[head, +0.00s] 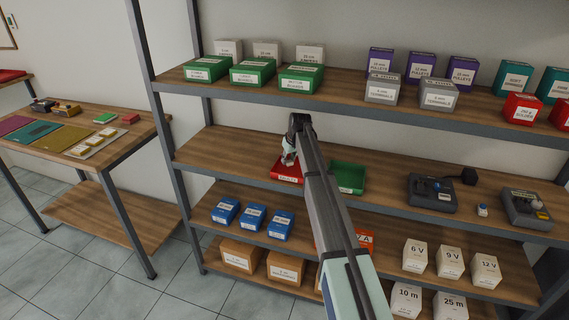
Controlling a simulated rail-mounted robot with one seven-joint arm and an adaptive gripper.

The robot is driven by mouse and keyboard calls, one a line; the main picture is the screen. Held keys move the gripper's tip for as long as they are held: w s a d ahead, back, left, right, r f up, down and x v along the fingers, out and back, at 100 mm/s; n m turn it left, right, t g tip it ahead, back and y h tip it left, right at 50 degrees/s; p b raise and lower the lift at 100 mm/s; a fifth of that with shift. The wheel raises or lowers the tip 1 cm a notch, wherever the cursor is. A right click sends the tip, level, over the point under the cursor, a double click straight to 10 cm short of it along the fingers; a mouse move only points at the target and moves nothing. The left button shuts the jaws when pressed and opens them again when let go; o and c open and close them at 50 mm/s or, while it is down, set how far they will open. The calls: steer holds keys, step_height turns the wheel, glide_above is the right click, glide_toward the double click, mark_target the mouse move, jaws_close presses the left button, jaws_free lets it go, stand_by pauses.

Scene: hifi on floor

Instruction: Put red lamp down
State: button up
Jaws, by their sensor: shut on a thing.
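My gripper (289,157) is over the red tray (287,173) on the middle shelf, its fingers pointing down. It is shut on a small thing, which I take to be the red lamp. The lamp is too small and too covered by the fingers to make out. I cannot tell whether it touches the tray. The red tray has a white label on its front. A green tray (348,178) stands to its right, behind my arm.
Two grey devices (432,192) (526,208) stand at the right of the middle shelf (225,148). Boxes fill parts of the upper shelf (350,97) above. Blue boxes (252,219) stand below. The middle shelf's left part is clear. A table (125,140) stands at the left.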

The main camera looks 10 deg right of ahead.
mark_target(288, 160)
steer(key=shift+w+a, duration=0.2)
steer(key=shift+w, duration=0.75)
steer(key=f, duration=0.2)
steer(key=f+b, duration=0.1)
steer(key=shift+a, duration=0.25)
steer(key=shift+d+f, duration=0.1)
steer(key=shift+f, duration=0.2)
steer(key=shift+s, duration=0.1)
steer(key=shift+f, duration=0.2)
steer(key=o, duration=1)
steer(key=shift+r, duration=0.1)
steer(key=shift+r, duration=0.1)
steer(key=shift+b+v, duration=1.25)
steer(key=shift+v, duration=2.55)
